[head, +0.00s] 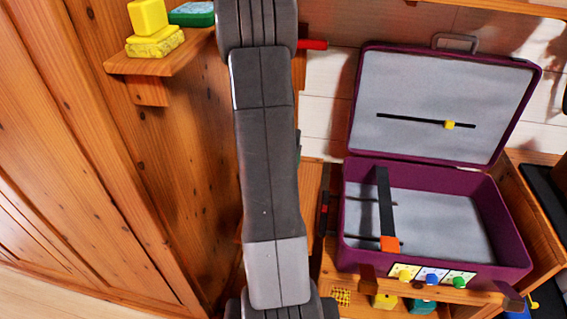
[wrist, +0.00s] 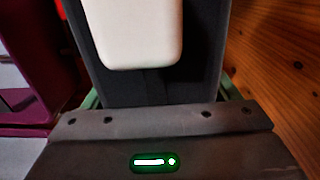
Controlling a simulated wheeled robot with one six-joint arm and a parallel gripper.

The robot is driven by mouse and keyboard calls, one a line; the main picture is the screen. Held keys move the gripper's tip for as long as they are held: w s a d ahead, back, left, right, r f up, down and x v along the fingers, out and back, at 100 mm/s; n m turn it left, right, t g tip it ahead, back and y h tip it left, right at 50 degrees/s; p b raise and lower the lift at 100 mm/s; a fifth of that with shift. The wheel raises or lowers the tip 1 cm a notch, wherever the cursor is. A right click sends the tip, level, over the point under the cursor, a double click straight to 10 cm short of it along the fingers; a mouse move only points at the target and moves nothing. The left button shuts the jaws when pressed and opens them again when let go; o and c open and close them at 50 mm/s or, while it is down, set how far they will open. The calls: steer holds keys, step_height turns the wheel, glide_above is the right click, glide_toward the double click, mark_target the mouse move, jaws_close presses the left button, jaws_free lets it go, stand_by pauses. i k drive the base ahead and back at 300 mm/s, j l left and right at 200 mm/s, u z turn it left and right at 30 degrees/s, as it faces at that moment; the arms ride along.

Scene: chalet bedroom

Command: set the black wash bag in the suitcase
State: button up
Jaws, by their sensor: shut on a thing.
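The purple suitcase (head: 437,181) stands open at the right of the head view, lid leaning back, grey lining showing. Its purple side also shows at the left of the wrist view (wrist: 50,55). My gripper (wrist: 155,100) is in the wrist view, shut on a dark thing that I take for the black wash bag (wrist: 205,50). A pale rounded panel or piece (wrist: 130,30) lies across it; I cannot tell whether it is part of the bag. The bag's far end is out of frame. In the head view my arm hides the gripper and bag.
A dark bar (head: 383,195) with an orange end (head: 389,244) stands across the suitcase's left part; the floor right of it is clear. A wooden wall shelf (head: 165,68) holds yellow blocks (head: 150,25) and a green item (head: 192,13). Yellow (head: 384,301) and teal things sit below the suitcase.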

mark_target(452, 233)
steer(key=k+l+u, duration=0.45)
steer(key=k+l, duration=0.25)
steer(key=l+u, duration=0.15)
steer(key=l, duration=0.8)
steer(key=l+z, duration=0.1)
steer(key=l, duration=0.4)
